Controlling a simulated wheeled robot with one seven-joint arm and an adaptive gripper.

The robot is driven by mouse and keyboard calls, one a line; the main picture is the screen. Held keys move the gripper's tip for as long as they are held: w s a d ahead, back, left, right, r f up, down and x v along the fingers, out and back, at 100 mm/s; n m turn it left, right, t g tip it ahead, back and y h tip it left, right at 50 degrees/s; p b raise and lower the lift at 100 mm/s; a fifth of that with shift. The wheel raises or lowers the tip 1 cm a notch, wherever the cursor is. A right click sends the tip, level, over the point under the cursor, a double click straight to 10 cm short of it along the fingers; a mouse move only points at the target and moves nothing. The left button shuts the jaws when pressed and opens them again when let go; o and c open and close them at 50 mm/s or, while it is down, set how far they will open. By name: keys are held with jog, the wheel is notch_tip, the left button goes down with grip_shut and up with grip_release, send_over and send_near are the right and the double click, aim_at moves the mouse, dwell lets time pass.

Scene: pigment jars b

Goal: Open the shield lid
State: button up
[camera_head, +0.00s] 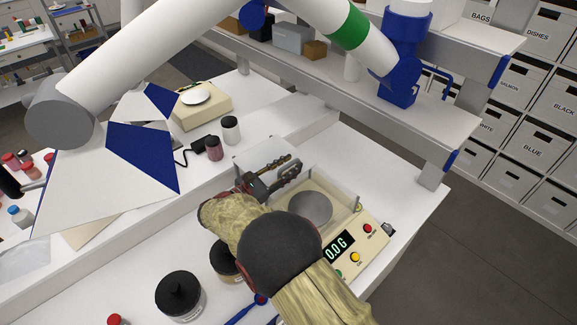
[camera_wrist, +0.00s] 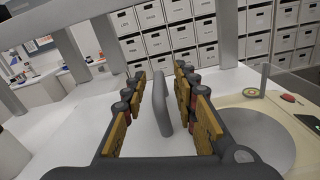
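The balance (camera_head: 346,262) stands on the white bench, its display reading 0.0 G. A clear shield (camera_head: 337,187) surrounds its round grey pan (camera_head: 311,208); the pan also shows in the wrist view (camera_wrist: 262,140). I cannot make out the lid's outline or whether it is open. My gripper (camera_head: 294,163) is over the left back part of the shield, fingers pointing toward the back. In the wrist view my gripper (camera_wrist: 160,95) is open. A grey upright bar (camera_wrist: 162,104), which looks like a handle, stands between the fingers with gaps on both sides.
A black-lidded jar (camera_head: 180,296) and a jar partly hidden by my arm (camera_head: 224,262) stand at the front. A white-bodied jar (camera_head: 231,131) and a reddish jar (camera_head: 214,149) stand behind left. A shelf (camera_head: 340,70) runs along the back.

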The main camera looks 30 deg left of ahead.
jog(key=v, duration=1.2)
dwell(0.3)
